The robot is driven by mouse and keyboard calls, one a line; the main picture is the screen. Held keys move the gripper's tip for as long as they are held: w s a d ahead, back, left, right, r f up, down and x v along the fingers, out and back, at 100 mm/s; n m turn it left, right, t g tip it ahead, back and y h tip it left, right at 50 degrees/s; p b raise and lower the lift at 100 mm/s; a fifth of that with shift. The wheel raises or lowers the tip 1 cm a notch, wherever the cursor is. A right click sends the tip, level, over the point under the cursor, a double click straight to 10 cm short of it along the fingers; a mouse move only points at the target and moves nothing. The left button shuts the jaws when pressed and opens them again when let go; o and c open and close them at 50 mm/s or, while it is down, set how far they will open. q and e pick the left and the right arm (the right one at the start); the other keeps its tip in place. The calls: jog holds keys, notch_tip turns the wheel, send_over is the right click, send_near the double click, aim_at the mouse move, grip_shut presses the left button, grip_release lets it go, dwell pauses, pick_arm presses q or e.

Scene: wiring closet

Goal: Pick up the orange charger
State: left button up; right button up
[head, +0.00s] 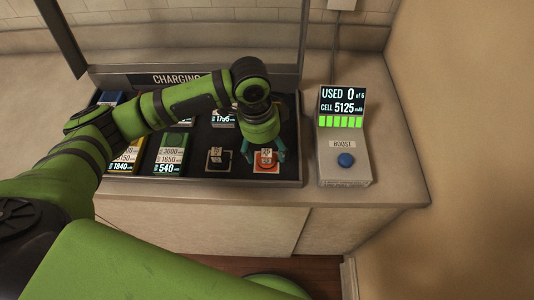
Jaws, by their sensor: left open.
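The orange charger (266,168) lies in the front right part of the black charging tray (230,183), on a pale square with a small label on top. My left arm reaches in from the left over the tray. My left gripper (264,157) points down right at the orange charger, with its teal fingers open on either side of it. I cannot tell whether the fingers touch it. The wrist hides the tray area just behind the charger. My right gripper is not in view.
A green charger (172,148) and others with number labels fill the left side. Right of the tray stands a boost box (344,170) with a blue button and a display. A raised clear panel frame stands behind.

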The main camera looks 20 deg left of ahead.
aim_at(266, 153)
pick_arm(q)
jog(key=f, duration=0.3)
jog(key=shift+w+f+p, duration=0.2)
jog(key=shift+f+p, duration=0.1)
jog(key=shift+p, duration=0.05)
jog(key=shift+f, duration=0.1)
grip_shut()
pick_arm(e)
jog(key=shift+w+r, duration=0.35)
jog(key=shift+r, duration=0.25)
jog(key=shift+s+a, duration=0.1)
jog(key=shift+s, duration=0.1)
pick_arm(q)
jog(key=shift+r+b, duration=0.3)
jog(key=shift+r, duration=0.35)
notch_tip(266, 153, up, 3)
jog(key=shift+w+f+b, duration=0.1)
jog(key=shift+f+b, duration=0.1)
jog(key=shift+b, duration=0.3)
jog(key=s+d+r+b, duration=0.1)
jog(key=s+d+r, duration=0.6)
jog(key=d, duration=0.2)
jog(key=shift+s+b, duration=0.4)
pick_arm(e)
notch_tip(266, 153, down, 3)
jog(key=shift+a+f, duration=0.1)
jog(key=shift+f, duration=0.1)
